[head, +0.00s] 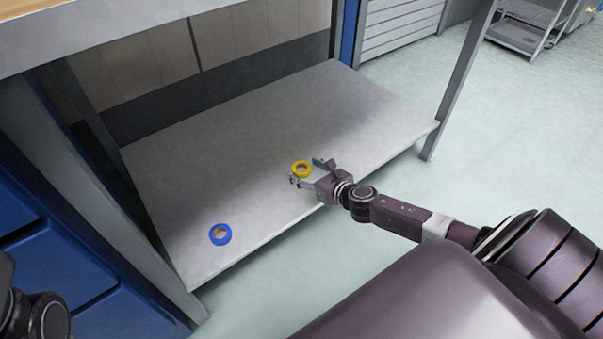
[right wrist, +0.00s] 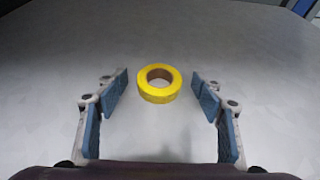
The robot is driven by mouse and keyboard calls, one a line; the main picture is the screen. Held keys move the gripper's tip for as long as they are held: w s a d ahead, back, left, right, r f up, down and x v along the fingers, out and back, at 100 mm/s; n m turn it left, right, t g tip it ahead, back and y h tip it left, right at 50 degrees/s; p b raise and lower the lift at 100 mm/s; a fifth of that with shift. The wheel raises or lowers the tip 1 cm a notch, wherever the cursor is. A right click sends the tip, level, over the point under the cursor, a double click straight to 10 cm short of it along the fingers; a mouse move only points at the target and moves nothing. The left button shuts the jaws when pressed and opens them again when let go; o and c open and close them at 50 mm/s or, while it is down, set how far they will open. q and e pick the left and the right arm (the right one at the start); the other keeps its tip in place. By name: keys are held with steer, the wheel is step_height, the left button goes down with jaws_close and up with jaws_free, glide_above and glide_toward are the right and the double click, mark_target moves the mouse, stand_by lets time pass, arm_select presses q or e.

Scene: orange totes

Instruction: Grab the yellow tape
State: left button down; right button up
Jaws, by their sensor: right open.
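The yellow tape (head: 302,168) is a small ring lying flat on the grey lower shelf (head: 230,130), near its front edge. My right gripper (head: 308,170) is at the tape with its fingers apart. In the right wrist view the yellow tape (right wrist: 159,84) lies centred ahead, at about the level of the fingertips. The open right gripper (right wrist: 160,88) has one finger on each side, with a gap between each finger and the tape. The hole of the tape shows a brown inner core. My left gripper is not visible; only part of my left arm shows at the lower left.
A blue tape (head: 220,234) lies on the shelf to the left, near the front edge. The tabletop (head: 100,25) hangs over the shelf. A grey post (head: 460,80) stands at the shelf's right corner. Most of the shelf is bare.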

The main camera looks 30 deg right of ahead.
steer(key=shift+w+f, duration=0.1)
steer(key=shift+w, duration=0.2)
steer(key=shift+c, duration=0.2)
steer(key=c, duration=1.2)
steer(key=shift+o, duration=0.2)
